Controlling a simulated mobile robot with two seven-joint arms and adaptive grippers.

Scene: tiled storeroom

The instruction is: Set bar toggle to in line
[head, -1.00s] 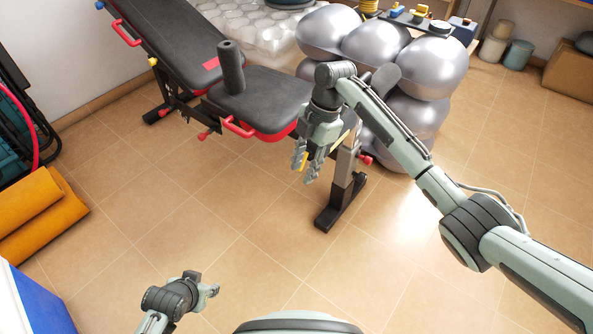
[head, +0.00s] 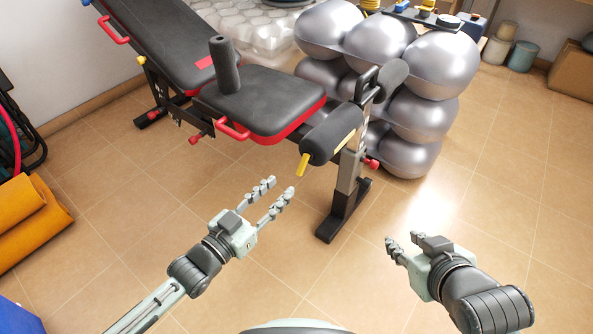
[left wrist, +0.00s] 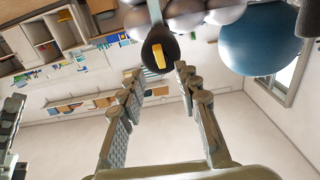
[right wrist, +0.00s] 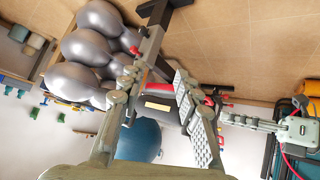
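A yellow bar toggle (head: 302,165) sits on the near end of a dark foam roller (head: 332,134) at the front of the weight bench. In the head view it points downward. In the left wrist view the toggle (left wrist: 159,56) is a short, nearly upright yellow bar on the roller's dark round end. My left gripper (head: 282,187) is open and empty, below and left of the toggle, fingers pointing toward it, apart from it. My right gripper (head: 403,240) is open and empty, right of the bench's front post and lower.
The bench (head: 262,102) has a black padded seat with red trim and a front foot (head: 343,212) on the tiles. Silver balls (head: 420,118) are stacked behind its front post. Orange rolled mats (head: 30,220) lie at the left.

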